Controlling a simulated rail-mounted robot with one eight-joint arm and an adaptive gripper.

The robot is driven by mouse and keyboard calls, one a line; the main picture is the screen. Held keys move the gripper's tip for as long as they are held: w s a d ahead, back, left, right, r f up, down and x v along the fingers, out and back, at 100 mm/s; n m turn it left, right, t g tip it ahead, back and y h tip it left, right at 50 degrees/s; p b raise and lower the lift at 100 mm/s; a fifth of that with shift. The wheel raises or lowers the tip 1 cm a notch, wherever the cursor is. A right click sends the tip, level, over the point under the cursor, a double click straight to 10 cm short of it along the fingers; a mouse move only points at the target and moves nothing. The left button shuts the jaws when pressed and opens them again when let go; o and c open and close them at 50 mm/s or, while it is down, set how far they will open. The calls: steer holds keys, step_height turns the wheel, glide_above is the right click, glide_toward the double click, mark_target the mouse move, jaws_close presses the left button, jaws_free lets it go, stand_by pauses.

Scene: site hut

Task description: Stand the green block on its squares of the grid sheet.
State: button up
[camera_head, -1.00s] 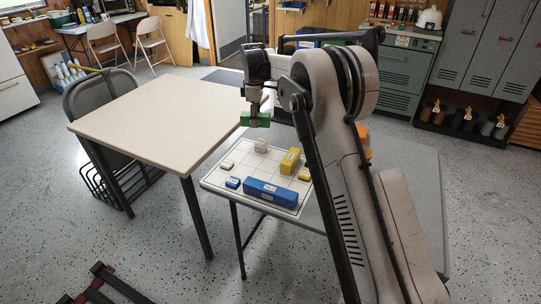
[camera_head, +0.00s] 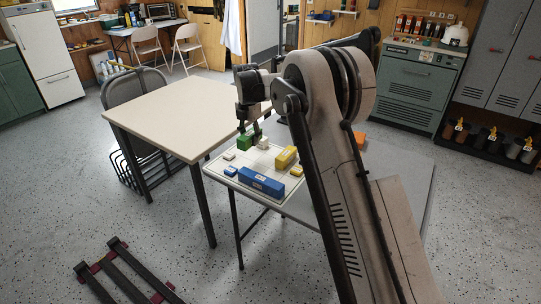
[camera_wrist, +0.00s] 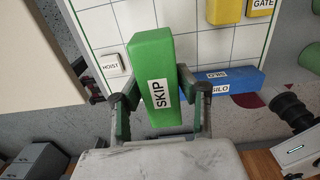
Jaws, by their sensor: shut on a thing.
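The green block (camera_head: 244,143), labelled SKIP, is between the fingers of my gripper (camera_head: 250,137), which is shut on it. In the wrist view the green block (camera_wrist: 152,60) runs lengthwise up the picture between the two fingers (camera_wrist: 157,112). The grid sheet (camera_head: 216,168) lies on the grey table; its squares (camera_wrist: 103,27) also show beyond the block in the wrist view. In the head view the green block appears at the sheet's far left part. I cannot tell whether it touches the sheet. The squares behind it are hidden.
The beige table (camera_head: 180,115) adjoins at left.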

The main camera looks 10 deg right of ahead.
steer(key=b, duration=0.1)
glide_above(271, 156)
step_height(271, 156, down, 6)
steer(key=shift+s+r, duration=0.1)
steer(key=shift+f+b, duration=0.3)
steer(key=shift+f, duration=1.75)
steer(key=shift+f, duration=0.1)
steer(key=o, duration=0.8)
steer(key=shift+f, duration=0.1)
steer(key=shift+o, duration=0.7)
